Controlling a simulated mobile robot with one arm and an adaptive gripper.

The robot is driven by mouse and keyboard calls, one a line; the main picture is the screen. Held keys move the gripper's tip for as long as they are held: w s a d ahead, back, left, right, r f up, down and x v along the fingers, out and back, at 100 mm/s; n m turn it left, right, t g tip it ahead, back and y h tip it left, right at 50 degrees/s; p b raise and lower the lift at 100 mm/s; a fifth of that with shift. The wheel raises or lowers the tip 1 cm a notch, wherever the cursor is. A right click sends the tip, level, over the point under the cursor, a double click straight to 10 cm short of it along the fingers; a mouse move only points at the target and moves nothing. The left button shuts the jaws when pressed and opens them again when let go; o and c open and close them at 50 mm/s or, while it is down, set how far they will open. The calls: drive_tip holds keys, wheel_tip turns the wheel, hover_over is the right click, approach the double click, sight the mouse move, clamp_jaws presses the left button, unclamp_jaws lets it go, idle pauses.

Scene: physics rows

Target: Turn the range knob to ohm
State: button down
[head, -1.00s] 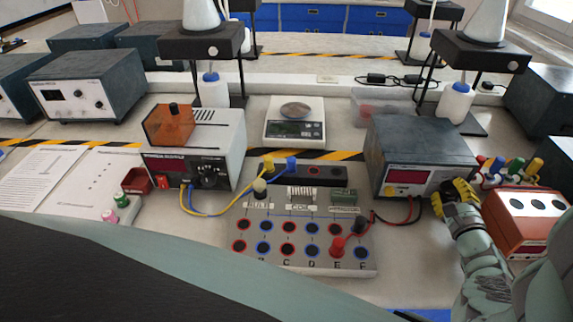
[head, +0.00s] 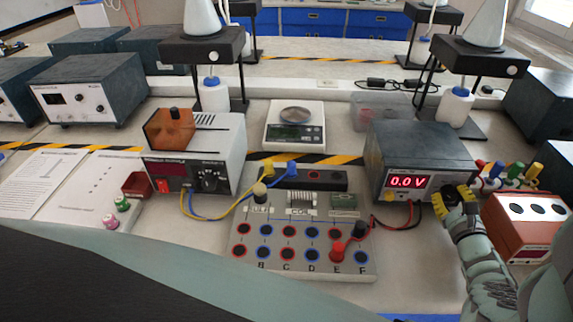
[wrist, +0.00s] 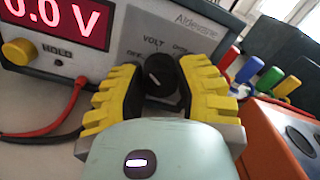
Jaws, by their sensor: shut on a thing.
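The meter (head: 420,150) is a grey box on the right of the bench, and its red display (head: 408,182) reads 0.0 V. In the wrist view the display (wrist: 65,22) shows at the upper left. The black round range knob (wrist: 162,74) sits on the meter's front, with OFF, VOLT and OHM printed around it. My gripper (wrist: 160,82), with yellow ribbed fingers, is shut on the knob, one finger on each side. In the head view my gripper (head: 457,197) hides the knob.
An orange box (head: 525,222) and coloured plugs (head: 510,172) stand close on the right. A grey socket board (head: 300,235) lies to the left.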

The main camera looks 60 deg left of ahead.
drive_tip(key=m, duration=0.3)
drive_tip(key=shift+m, duration=0.4)
drive_tip(key=m, duration=0.3)
drive_tip(key=shift+m, duration=0.3)
drive_tip(key=m, duration=0.3)
drive_tip(key=shift+m, duration=0.3)
drive_tip(key=shift+w+d+m+b, duration=0.1)
drive_tip(key=shift+m+b, duration=0.3)
drive_tip(key=shift+m, duration=1.4)
drive_tip(key=c, duration=0.6)
unclamp_jaws()
drive_tip(key=shift+d, duration=0.1)
